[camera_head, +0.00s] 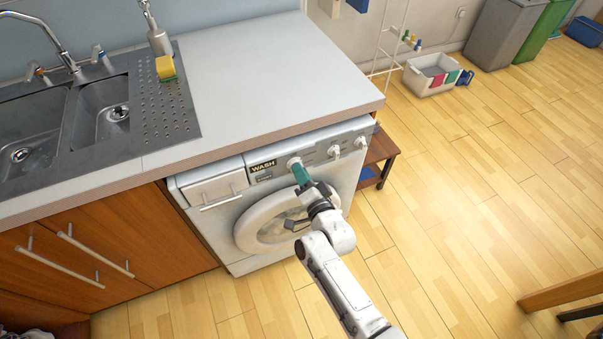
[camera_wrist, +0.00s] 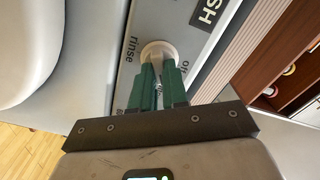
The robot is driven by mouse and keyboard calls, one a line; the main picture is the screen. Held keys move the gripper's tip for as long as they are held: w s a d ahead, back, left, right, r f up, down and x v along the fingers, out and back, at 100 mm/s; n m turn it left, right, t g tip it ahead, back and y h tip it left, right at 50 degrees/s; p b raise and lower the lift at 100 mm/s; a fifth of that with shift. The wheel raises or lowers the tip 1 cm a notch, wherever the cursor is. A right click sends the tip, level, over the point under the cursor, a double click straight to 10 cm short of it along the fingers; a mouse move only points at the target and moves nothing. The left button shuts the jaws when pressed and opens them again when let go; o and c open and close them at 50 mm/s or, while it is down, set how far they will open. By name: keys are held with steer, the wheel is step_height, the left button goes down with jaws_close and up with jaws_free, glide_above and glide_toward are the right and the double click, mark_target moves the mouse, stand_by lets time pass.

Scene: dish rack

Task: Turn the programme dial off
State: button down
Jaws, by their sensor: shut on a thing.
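The white round programme dial (camera_head: 293,162) sits on the front panel of the white washing machine (camera_head: 225,240), right of the WASH label. In the wrist view the dial (camera_wrist: 158,50) lies between the printed words "rinse" and what looks like "off". My gripper (camera_head: 299,172) reaches the panel from the front, and its green fingers (camera_wrist: 158,72) are shut on the dial. The fingers hide part of the dial, so I cannot tell where it points.
Two more knobs (camera_head: 347,147) are right of the dial. The detergent drawer (camera_head: 218,190) is at the panel's left, and the round door (camera_head: 262,232) is below. The worktop (camera_head: 255,75) overhangs the machine. Open wooden floor (camera_head: 450,200) lies to the right.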

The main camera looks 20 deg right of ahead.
steer(key=shift+n, duration=0.3)
steer(key=n+p, duration=0.3)
steer(key=n, duration=0.8)
steer(key=shift+a, duration=0.1)
steer(key=shift+n, duration=0.3)
stand_by(0.4)
steer(key=c, duration=1.1)
jaws_free()
steer(key=shift+c, duration=0.2)
